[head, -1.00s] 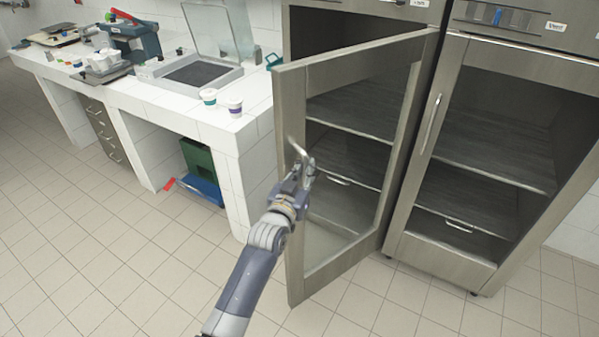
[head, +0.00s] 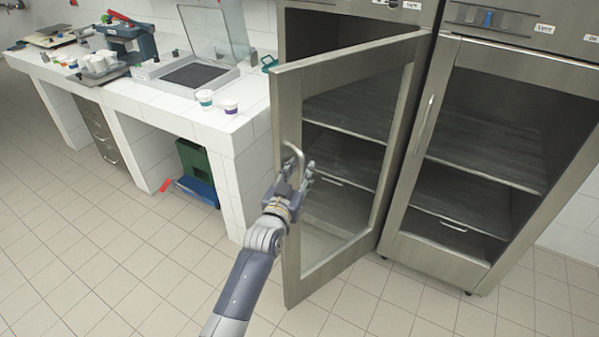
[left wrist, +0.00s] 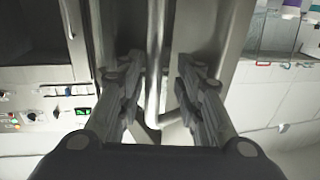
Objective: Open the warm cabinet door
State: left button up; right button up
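The left metal cabinet has its glass-paned door (head: 287,240) swung wide open toward me. The door's curved metal handle (head: 294,158) is on its outer side near the free edge. My left gripper (head: 299,172) is at the lower part of this handle. In the left wrist view, the left gripper's two fingers (left wrist: 160,88) are spread apart, with the handle bar (left wrist: 154,65) between them. I cannot tell whether either finger touches the bar. Shelves (head: 345,108) show inside the open cabinet. My right gripper is not in view.
A second cabinet with a shut door (head: 398,236) stands close on the right. A white tiled counter (head: 222,140) on the left carries two small cups and several instruments. Green and blue boxes (head: 196,165) sit under it. The tiled floor at the left is clear.

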pick_arm(q)
jog(key=shift+d, duration=0.25)
jog(key=shift+s, duration=0.3)
jog(key=v, duration=1.1)
jog(key=shift+s+a, duration=0.2)
jog(key=shift+a, duration=0.15)
